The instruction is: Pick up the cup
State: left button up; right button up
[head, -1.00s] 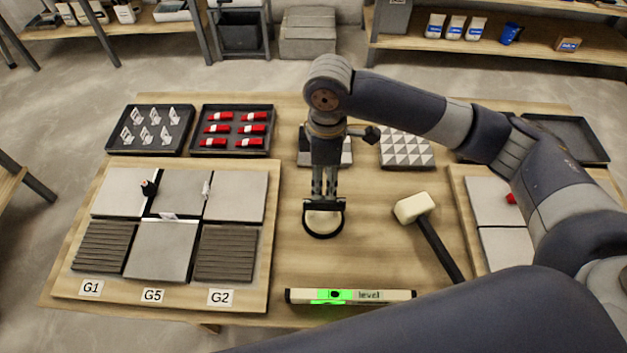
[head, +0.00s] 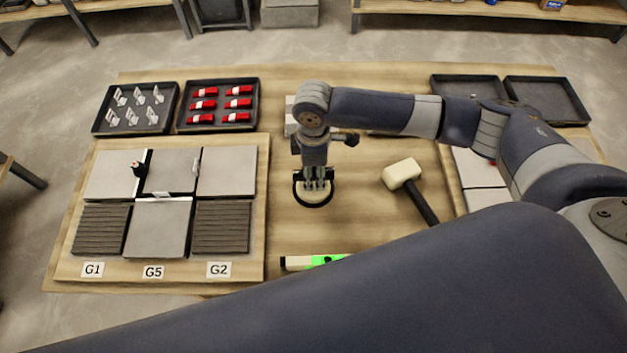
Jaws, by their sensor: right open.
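The cup (head: 313,197) looks like a round pale disc with a black rim and black upper part. It lies flat on the wooden table between the left tile board and the mallet. My right gripper (head: 316,183) points down right over the cup, its fingers at the cup's black upper part. The fingers are open; whether they touch the cup cannot be told. The gripper hides part of the cup. My left gripper is not in view.
A white-headed mallet (head: 402,174) lies right of the cup. A level (head: 298,263) lies in front, partly hidden by my arm. The tile board (head: 258,255) is at left. Behind it stand a tray of red wedges (head: 184,128) and a tray of clips (head: 98,127).

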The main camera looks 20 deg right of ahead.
jog(key=shift+c, duration=0.8)
grip_shut()
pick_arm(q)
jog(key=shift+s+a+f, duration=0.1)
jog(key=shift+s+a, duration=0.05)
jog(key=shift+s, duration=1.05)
pick_arm(e)
jog(key=shift+a, duration=0.1)
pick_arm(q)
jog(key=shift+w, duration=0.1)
